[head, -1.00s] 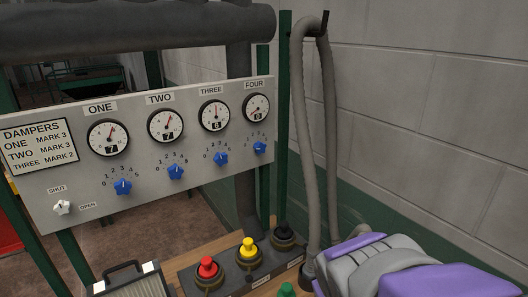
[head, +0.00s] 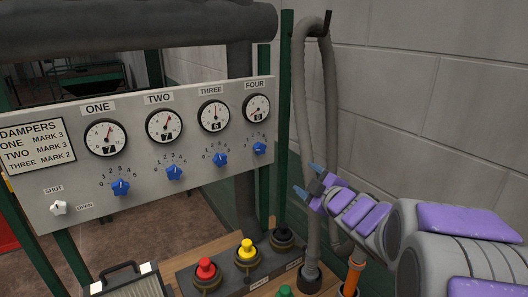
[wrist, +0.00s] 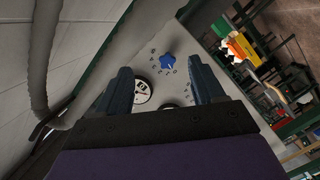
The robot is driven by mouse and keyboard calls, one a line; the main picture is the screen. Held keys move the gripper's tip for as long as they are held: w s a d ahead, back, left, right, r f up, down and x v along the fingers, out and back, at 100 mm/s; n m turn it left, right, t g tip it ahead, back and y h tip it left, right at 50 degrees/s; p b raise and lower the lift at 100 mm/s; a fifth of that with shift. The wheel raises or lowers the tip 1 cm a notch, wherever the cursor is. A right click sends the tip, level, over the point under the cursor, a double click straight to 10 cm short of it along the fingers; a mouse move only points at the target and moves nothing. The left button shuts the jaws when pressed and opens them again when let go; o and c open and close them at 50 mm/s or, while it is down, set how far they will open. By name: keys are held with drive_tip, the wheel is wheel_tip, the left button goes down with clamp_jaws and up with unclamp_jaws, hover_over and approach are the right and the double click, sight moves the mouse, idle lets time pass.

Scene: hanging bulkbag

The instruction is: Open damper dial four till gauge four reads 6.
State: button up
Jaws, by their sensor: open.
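Damper dial four (head: 260,148) is a blue star knob at the panel's right end. Gauge four (head: 256,109) sits above it under the label FOUR; its window seems to read 0 or 6, too small to be sure. My gripper (head: 309,181) is open and empty, right of the panel and a little lower than dial four, apart from it. In the wrist view my two fingers (wrist: 162,85) stand wide apart, with a blue knob (wrist: 168,60) beyond them and a gauge (wrist: 141,91) partly hidden by the left finger.
Dials one (head: 121,187), two (head: 174,172) and three (head: 220,160) sit left on the panel. A white shut/open knob (head: 59,208) is lower left. A grey hose (head: 305,130) hangs between panel and wall. Red (head: 206,270) and yellow (head: 246,250) buttons stand below.

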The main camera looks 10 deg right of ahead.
sight(262, 151)
drive_tip(key=w+a+n+y+b, duration=0.1)
drive_tip(key=w+a, duration=0.2)
drive_tip(key=w, duration=0.2)
drive_tip(key=w+a+r+y+b, duration=0.1)
drive_tip(key=w+a, duration=0.2)
drive_tip(key=w, duration=0.2)
drive_tip(key=w+a+n+y+b, duration=0.1)
drive_tip(key=w+a, duration=0.2)
drive_tip(key=w, duration=0.3)
drive_tip(key=shift+a+r+n, duration=0.15)
drive_tip(key=shift+a+n, duration=0.05)
drive_tip(key=shift+n, duration=0.1)
drive_tip(key=shift+y, duration=0.3)
drive_tip(key=c, duration=1.1)
